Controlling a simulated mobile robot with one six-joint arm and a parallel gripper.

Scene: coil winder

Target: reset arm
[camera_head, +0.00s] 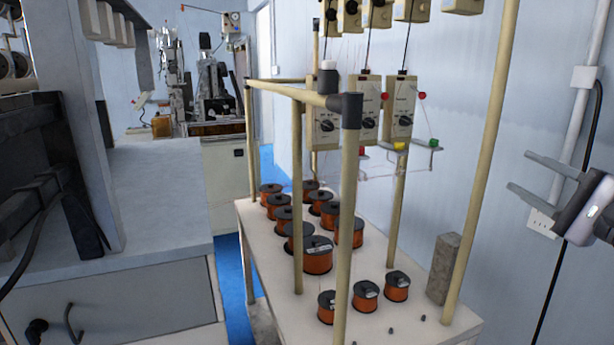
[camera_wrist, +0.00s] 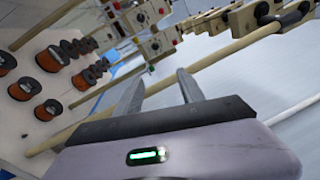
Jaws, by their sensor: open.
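My gripper (camera_head: 540,183) is at the right edge of the head view, in front of the pale wall and to the right of the spool rack. Its two fingers point left and stand apart, with nothing between them. In the wrist view, my gripper (camera_wrist: 158,92) also shows two spread fingers with empty space between them. The fingers appear apart from the rack poles and the spools.
A white table (camera_head: 405,330) holds several orange wire spools (camera_head: 317,256) and a grey block (camera_head: 444,268). Beige poles (camera_head: 482,165) rise around it, with tensioner boxes (camera_head: 400,105) above. A grey cabinet (camera_head: 130,300) stands left. Blue floor (camera_head: 229,275) shows between.

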